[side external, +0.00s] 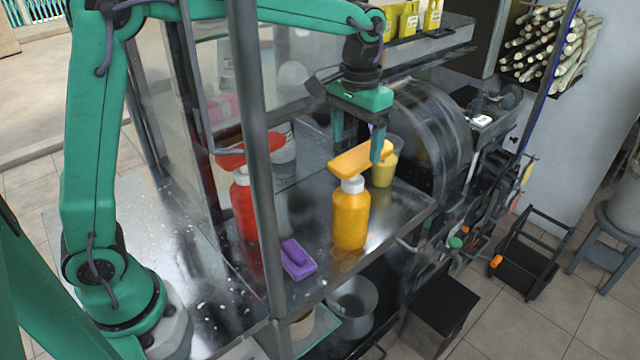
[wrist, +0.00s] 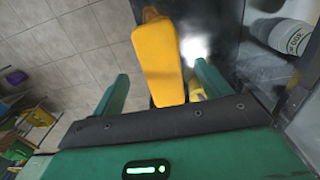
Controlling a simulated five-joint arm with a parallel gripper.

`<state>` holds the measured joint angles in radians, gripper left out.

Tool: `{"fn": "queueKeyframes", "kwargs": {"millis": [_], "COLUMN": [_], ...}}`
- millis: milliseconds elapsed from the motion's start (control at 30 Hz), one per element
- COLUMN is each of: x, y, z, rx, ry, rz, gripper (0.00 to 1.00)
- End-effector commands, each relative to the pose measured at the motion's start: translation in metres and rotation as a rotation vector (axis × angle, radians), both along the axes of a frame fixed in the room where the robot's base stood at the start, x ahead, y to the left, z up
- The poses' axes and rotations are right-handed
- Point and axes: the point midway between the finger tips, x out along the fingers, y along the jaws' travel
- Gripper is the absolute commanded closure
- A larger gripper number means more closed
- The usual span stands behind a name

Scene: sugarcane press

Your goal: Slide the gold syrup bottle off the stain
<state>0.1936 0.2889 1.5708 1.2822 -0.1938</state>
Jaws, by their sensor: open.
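The gold syrup bottle (side external: 350,222) stands upright near the front edge of the metal counter (side external: 405,205). It has a white collar and a wide yellow-orange pump top. My gripper (side external: 357,147) is open, pointing down over the pump top, with one finger on each side of it in the side view. In the wrist view the pump top (wrist: 160,62) shows between the open fingers (wrist: 163,84), and the bottle body is mostly hidden.
A metal post (side external: 258,150) rises at the front left. Some counter beside the bottle is free.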

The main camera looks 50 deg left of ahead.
Motion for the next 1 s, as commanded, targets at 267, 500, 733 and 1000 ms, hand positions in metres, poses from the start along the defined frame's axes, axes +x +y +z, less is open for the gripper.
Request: {"fn": "queueKeyframes", "kwargs": {"millis": [267,500,733,1000], "x": [0.000,-0.001,-0.001,-0.001], "y": [0.000,0.000,0.000,0.000], "z": [0.000,-0.010,-0.034,-0.064], "rx": [0.000,0.000,0.001,0.001], "ry": [0.000,0.002,0.003,0.003], "rz": [0.000,0.000,0.000,0.000], "gripper": [0.24,0.24,0.24,0.24]}}
